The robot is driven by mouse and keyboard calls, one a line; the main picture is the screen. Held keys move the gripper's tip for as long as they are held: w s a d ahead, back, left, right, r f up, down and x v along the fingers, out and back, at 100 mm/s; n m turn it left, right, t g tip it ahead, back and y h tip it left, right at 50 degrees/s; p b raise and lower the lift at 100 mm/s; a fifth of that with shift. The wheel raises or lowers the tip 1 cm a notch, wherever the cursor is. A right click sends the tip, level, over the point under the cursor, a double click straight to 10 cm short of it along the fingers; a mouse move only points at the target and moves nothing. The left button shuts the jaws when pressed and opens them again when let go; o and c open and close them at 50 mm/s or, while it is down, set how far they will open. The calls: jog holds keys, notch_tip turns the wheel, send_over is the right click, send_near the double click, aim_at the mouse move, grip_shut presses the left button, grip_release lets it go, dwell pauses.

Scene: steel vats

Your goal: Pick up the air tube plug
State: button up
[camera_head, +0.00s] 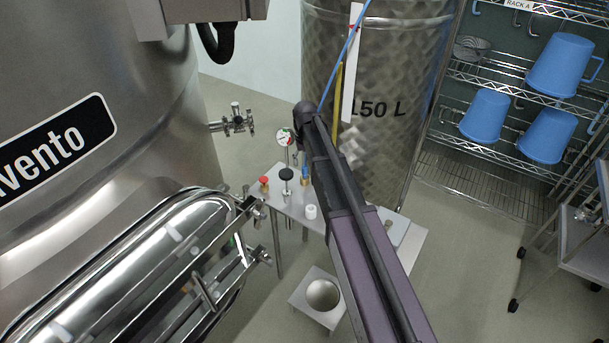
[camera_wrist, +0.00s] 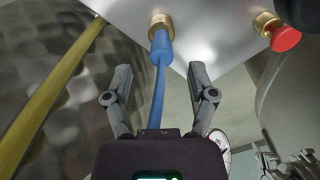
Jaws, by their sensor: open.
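The blue air tube plug (camera_wrist: 161,45) sits in a brass fitting (camera_wrist: 160,22) on the steel plate in the wrist view. A thin blue tube runs from it down the picture toward my gripper's palm. My gripper (camera_wrist: 160,74) is open, its two fingers apart on either side of the tube, with the plug just beyond the fingertips and nothing held. In the head view a small blue part of the plug (camera_head: 305,172) shows beside my arm, above the plate. My arm hides most of the gripper there.
A red knob (camera_wrist: 286,39) on a brass fitting is on the same plate (camera_head: 345,221). The 150 L vat (camera_head: 375,60) is close behind; a yellow hose (camera_wrist: 48,92) passes at left.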

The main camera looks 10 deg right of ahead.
aim_at(305, 166)
jog(key=shift+a+f+b, duration=0.15)
jog(key=shift+f+b, duration=1.3)
jog(key=shift+f, duration=0.3)
grip_shut()
